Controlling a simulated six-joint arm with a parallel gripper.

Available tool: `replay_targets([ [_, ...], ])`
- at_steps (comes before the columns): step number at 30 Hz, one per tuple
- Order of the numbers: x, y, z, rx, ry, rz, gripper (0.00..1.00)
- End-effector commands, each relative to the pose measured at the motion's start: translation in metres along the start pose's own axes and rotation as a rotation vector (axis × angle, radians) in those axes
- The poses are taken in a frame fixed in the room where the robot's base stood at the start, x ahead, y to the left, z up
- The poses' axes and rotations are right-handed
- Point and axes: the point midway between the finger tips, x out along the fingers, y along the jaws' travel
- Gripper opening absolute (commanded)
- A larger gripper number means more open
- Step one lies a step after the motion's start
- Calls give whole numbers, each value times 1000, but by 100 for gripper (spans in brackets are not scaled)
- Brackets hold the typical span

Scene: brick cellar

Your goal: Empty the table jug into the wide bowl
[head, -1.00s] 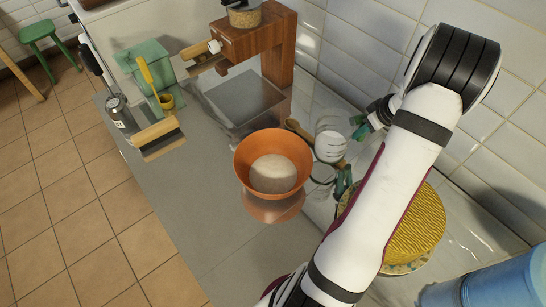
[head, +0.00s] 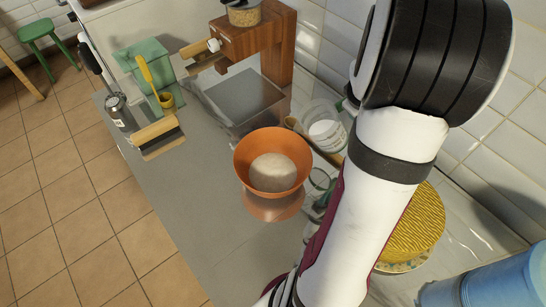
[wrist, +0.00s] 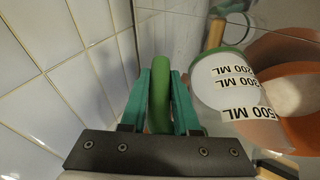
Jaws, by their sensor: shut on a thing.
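The table jug (wrist: 236,88) is clear, with a green handle (wrist: 160,95) and black volume marks on white labels. In the wrist view, the two teal fingers of my gripper (wrist: 161,80) are shut on the handle, one on each side. In the head view the jug (head: 322,122) is up to the right of and behind the wide bowl, apart from its rim there. Pale stuff shows through its side; how much, and its exact tilt, I cannot tell. The orange wide bowl (head: 246,158) holds a pale rounded heap. My arm hides the gripper in the head view.
A wooden stand (head: 280,50) with a jar (head: 244,14) is behind the bowl. A yellow woven item (head: 415,225) and blue container (head: 490,283) are at right. Tiled wall is close behind. Counter front left is clear.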

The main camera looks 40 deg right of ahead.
Motion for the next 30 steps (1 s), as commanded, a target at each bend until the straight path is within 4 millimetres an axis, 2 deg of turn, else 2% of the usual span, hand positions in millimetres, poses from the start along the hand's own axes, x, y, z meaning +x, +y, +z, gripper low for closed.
replay_targets([
  [12,-26,-7,-13,-61,-31,128,0],
  [30,-40,-14,-23,-140,-74,325,0],
])
